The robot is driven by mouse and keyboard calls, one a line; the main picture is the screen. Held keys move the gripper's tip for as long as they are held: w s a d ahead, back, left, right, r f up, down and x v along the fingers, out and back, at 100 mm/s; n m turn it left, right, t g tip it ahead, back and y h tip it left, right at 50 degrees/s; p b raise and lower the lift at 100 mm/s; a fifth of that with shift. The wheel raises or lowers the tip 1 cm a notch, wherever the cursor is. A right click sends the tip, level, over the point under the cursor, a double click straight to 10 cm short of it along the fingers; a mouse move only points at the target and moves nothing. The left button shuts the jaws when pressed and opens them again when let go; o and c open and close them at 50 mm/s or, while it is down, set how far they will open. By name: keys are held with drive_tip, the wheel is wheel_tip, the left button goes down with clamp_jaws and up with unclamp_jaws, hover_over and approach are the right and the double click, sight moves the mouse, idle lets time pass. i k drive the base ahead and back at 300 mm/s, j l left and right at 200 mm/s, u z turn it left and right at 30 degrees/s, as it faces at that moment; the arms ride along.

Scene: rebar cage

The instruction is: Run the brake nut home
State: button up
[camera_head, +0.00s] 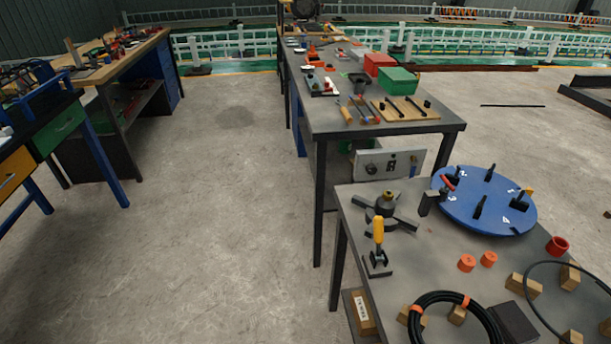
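No part clearly recognisable as the brake nut shows at this size. On the near grey table (355,240), a dark fixture with spread arms (385,215) carries a small olive-yellow knob on top. Beside it, to the right, a blue round plate (462,205) bears several black upright posts and white numerals. A red-topped piece (447,185) stands at the plate's left edge, by a dark block. In front of the fixture, a black clamp with an upright yellow handle (378,230) stands on the table. My gripper is not in view.
A coiled black cable (437,296), orange cylinders (467,263), a red cup (557,246) and wooden blocks (523,285) crowd the near table's front. A longer grey table (335,118) with tools stands behind. Benches stand at left. The concrete floor (220,200) between is clear.

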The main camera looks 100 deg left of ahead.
sight(387, 197)
drive_tip(key=u, duration=1.9)
drive_tip(key=i+j, duration=0.15)
drive_tip(key=j+z, duration=0.05)
